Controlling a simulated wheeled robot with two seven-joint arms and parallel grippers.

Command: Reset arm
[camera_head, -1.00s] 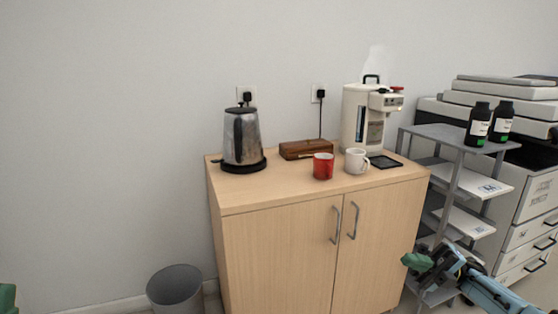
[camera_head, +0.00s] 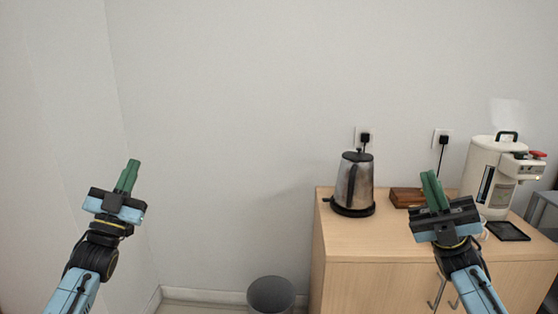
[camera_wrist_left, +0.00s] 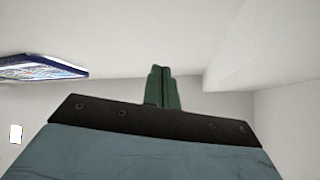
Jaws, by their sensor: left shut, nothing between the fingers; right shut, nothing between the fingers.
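My left gripper (camera_head: 131,165) is raised at the left in the head view, in front of the bare wall. Its green fingers are together and hold nothing. They also show closed in the left wrist view (camera_wrist_left: 162,72), pointing at empty room. My right gripper (camera_head: 431,176) is raised at the right in the head view, with its green fingers together and empty. It shows in front of the wooden cabinet and hides part of the cabinet top and of the things there.
A steel kettle (camera_head: 353,182) stands on the wooden cabinet (camera_head: 345,245). A brown box (camera_head: 404,196) and a white water dispenser (camera_head: 480,172) are also on it. A grey bin (camera_head: 271,296) stands on the floor. The space between my arms is clear.

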